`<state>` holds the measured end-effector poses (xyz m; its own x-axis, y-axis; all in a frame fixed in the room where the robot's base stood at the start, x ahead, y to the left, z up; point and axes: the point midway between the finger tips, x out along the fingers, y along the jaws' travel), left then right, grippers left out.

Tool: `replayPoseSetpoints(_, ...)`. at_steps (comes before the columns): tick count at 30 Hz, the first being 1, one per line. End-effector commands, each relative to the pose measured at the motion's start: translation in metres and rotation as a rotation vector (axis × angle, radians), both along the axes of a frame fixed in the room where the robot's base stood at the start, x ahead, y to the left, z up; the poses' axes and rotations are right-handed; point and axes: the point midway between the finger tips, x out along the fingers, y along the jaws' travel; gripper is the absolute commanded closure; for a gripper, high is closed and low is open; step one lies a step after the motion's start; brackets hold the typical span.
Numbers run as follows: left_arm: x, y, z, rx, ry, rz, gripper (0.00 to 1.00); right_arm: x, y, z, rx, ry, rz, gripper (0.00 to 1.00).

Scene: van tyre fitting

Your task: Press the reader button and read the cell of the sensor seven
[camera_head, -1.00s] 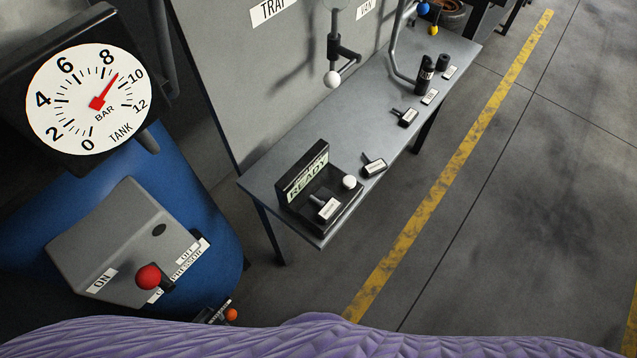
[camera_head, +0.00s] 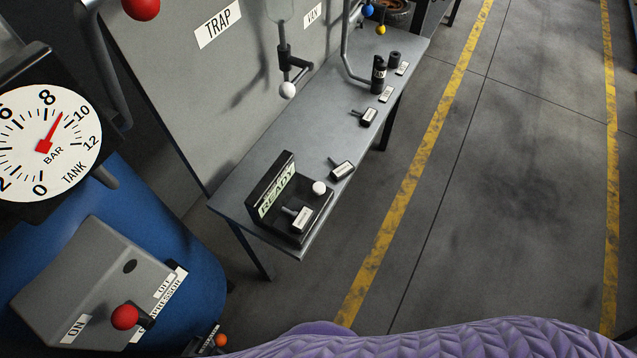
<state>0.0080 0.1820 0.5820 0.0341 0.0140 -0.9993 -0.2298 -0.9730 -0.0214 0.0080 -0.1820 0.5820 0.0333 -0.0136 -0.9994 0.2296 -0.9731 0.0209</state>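The reader (camera_head: 262,190) is a black box at the near end of the grey bench, with a lit pale panel showing READY. A white round button (camera_head: 319,188) sits on its base. A small sensor (camera_head: 301,217) with a white label lies on the reader's base in front of the panel. A second sensor (camera_head: 342,169) lies on the bench just beyond the reader. A third sensor (camera_head: 367,116) lies farther back. Their labels are too small to read. Neither of my grippers is in view.
The grey bench (camera_head: 231,195) also holds a dark cylinder (camera_head: 378,78) farther back. At left stand the blue tank (camera_head: 175,235), a BAR gauge (camera_head: 45,145) and a compressor switch box (camera_head: 85,275) with a red knob (camera_head: 125,317). The floor (camera_head: 480,220) right of the bench is clear.

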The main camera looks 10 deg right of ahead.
Motion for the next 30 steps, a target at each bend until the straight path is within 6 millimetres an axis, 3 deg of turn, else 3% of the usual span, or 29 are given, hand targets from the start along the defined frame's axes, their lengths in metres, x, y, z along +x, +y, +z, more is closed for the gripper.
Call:
replayPoseSetpoints(4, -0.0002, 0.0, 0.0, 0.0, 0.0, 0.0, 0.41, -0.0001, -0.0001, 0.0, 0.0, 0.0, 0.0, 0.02)
replayPoseSetpoints(18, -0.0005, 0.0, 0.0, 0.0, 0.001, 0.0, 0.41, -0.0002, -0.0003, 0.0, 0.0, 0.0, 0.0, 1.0)
replayPoseSetpoints(30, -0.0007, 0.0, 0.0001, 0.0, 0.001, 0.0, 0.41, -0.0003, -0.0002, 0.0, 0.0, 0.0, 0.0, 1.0)
